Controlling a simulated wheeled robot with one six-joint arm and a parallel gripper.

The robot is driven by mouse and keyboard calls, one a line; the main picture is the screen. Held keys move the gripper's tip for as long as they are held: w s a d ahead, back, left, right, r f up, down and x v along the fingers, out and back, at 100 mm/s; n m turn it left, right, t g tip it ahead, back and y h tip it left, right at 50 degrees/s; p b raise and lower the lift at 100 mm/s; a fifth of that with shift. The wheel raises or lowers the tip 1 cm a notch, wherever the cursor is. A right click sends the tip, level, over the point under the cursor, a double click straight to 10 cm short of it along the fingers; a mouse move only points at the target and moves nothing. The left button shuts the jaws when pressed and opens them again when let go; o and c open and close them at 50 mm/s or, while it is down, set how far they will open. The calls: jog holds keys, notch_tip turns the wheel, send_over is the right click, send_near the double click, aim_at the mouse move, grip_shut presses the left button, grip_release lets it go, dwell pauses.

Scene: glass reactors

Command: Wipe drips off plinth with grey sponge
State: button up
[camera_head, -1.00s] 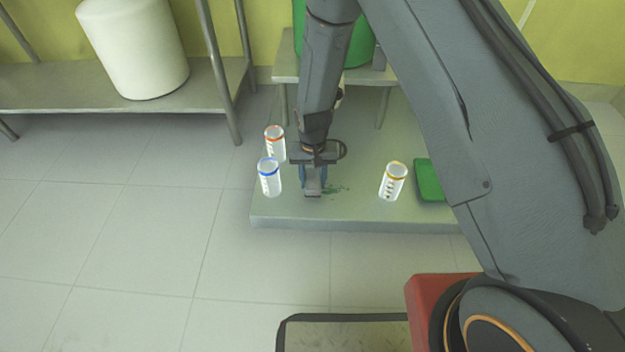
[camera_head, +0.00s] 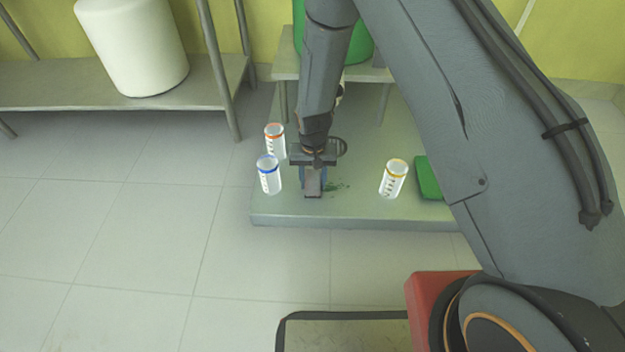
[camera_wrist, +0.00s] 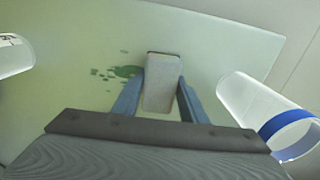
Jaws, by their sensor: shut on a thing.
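My gripper (camera_head: 313,187) is shut on the grey sponge (camera_wrist: 161,85), which sits between its two blue fingers in the wrist view. The sponge is low over the plinth (camera_head: 350,212); I cannot tell whether it touches the surface. Dark green drips (camera_head: 336,187) lie on the plinth just right of the gripper. In the wrist view the drips (camera_wrist: 124,71) show as a blot and small spots to the left of the sponge; any part beneath the sponge is hidden.
A blue-ringed glass cylinder (camera_head: 269,177) stands close left of the gripper, with an orange-ringed one (camera_head: 275,142) behind it. A yellow-ringed cylinder (camera_head: 393,180) stands right of the drips. A green tray-like object (camera_head: 428,177) lies farther right, partly behind my arm.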

aim_at(351, 189)
jog(key=shift+f, duration=0.2)
jog(key=shift+d+r+p, duration=0.2)
jog(key=shift+d+p, duration=0.65)
jog(key=shift+d, duration=0.9)
jog(key=shift+s+d+f+p, duration=0.1)
jog(key=shift+d+p, duration=0.3)
jog(key=shift+d, duration=0.8)
jog(key=shift+s+d+f+p, duration=0.1)
jog(key=shift+d+p, duration=0.3)
jog(key=shift+d, duration=0.75)
jog(key=shift+d+r+p, duration=0.1)
jog(key=shift+d+p, duration=0.6)
jog(key=shift+d, duration=1.25)
